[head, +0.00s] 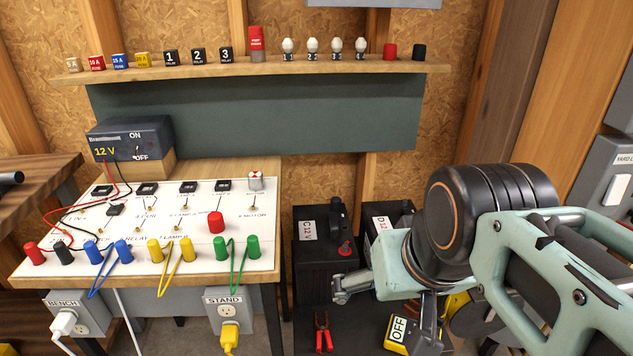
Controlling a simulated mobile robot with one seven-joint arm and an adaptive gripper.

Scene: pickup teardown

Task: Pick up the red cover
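Several red pieces could be the red cover, and I cannot tell for sure which it is. A short red cylinder (216,222) sits on the white board in front of the motor label. A small red cap (390,51) stands at the right of the shelf, beside a black cap (419,52). A taller red labelled block (257,44) stands mid-shelf. My gripper (386,312) is at the lower right, over the dark batteries. Its fingers are spread apart with nothing seen between them. It is well right of the board and below the shelf.
The white circuit board (140,237) holds red, black, blue, yellow and green posts with looped wires. A 12 V box (130,138) stands behind it. The shelf (160,73) spans the wall.

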